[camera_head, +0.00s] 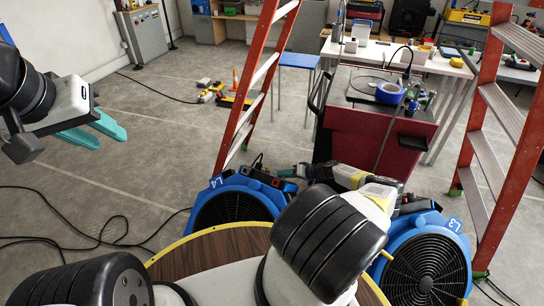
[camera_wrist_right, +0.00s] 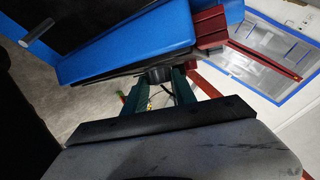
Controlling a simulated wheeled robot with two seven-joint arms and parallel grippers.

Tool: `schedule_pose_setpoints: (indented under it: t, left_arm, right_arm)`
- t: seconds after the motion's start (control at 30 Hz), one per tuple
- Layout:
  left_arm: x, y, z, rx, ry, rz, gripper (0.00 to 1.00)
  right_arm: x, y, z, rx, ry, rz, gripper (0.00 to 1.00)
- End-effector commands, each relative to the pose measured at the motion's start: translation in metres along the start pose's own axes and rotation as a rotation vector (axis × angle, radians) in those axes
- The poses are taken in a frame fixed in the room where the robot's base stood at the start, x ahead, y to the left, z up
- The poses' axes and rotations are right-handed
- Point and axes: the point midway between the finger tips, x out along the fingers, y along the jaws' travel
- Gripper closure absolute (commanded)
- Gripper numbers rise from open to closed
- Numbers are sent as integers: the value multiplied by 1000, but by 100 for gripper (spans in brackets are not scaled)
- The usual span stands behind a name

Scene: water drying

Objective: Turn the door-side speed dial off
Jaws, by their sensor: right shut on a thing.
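Two blue fans stand on the floor: one labelled L4 (camera_head: 237,205) left of my right arm and one labelled L3 (camera_head: 428,262) right of it. My right gripper (camera_head: 284,172) reaches to the top right of the L4 fan. In the right wrist view, its dark teal fingers (camera_wrist_right: 161,82) are shut on a small black dial (camera_wrist_right: 156,75) beside a blue housing (camera_wrist_right: 140,45). The dial's marking and setting are hidden. My left gripper (camera_head: 111,141) hangs empty at the left, its teal fingers apart.
A red ladder (camera_head: 247,105) stands behind the L4 fan and another (camera_head: 497,140) at the right. A dark red cart (camera_head: 365,140) is behind the fans. Black cables (camera_head: 85,240) lie on the left floor, which is otherwise mostly clear.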

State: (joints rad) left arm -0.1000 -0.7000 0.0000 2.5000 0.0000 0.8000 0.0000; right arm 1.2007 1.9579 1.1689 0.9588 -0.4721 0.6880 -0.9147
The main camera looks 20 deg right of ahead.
Motion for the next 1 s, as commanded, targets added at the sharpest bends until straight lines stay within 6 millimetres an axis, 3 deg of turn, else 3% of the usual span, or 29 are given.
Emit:
schedule_pose_setpoints:
  t: [0.4,0.97,1.0]
  left_arm:
    - [0,0,0,0,0,0,64]
    - [0,0,0,0,0,0,64]
    - [0,0,0,0,0,0,64]
  right_arm:
    - [1,4,4,-45,-8,-111,100]
    - [2,4,6,-52,-11,-130,100]
    - [2,4,6,-52,-11,-130,62]
